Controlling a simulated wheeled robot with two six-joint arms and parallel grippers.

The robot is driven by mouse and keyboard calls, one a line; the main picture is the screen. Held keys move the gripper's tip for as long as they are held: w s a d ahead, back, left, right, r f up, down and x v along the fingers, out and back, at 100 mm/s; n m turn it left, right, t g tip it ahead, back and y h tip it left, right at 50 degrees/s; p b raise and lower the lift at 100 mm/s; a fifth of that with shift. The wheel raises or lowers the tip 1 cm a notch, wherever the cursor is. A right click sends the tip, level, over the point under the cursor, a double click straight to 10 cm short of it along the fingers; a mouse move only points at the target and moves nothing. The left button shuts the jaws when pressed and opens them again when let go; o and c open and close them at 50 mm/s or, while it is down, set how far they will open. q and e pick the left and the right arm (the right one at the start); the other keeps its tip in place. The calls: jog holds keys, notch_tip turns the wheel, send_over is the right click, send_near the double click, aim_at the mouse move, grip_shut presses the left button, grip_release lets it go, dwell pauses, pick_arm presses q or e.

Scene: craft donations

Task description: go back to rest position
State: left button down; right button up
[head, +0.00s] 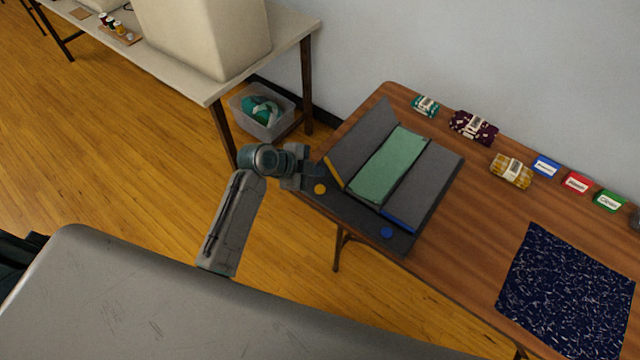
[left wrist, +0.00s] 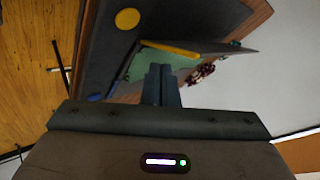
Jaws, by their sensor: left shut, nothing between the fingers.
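My left gripper (head: 312,176) is at the left edge of the brown table, beside a dark grey folding board. In the left wrist view its fingers (left wrist: 161,84) are together with nothing between them. The board (head: 423,196) has raised or folded panels, with a green cloth (head: 388,168) lying along its middle. A yellow dot (head: 320,188) and a blue dot (head: 387,232) mark its near edge. My right gripper is not in view.
A navy patterned cloth (head: 566,290) lies flat at the table's right. Banded fabric bundles (head: 473,127) and blue, red (head: 576,182) and green labelled blocks line the back. A clear bin (head: 264,112) stands on the floor under a white table (head: 200,88).

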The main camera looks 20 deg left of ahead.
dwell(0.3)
pick_arm(q)
jog(key=shift+s+a+f, duration=0.1)
jog(key=shift+s+f, duration=0.05)
jog(key=shift+s, duration=0.2)
jog(key=s+a+r+n+g+y, duration=0.2)
jog(key=s+a+n+y, duration=0.25)
jog(key=s+n, duration=0.75)
jog(key=s+a+r+n+g+y, duration=0.1)
jog(key=s+a+n+y, duration=0.3)
jog(key=s, duration=1.3)
jog(key=a+f+n+g+h+b, duration=0.1)
jog(key=a+f, duration=0.1)
jog(key=f, duration=1.3)
jog(key=a+f+b, duration=0.1)
jog(key=a+f, duration=0.1)
jog(key=f, duration=1.4)
jog(key=s+a+f+g, duration=0.1)
jog(key=s+f, duration=1.7)
jog(key=f, duration=0.3)
jog(key=shift+s+b, duration=0.3)
jog(key=shift+s, duration=0.05)
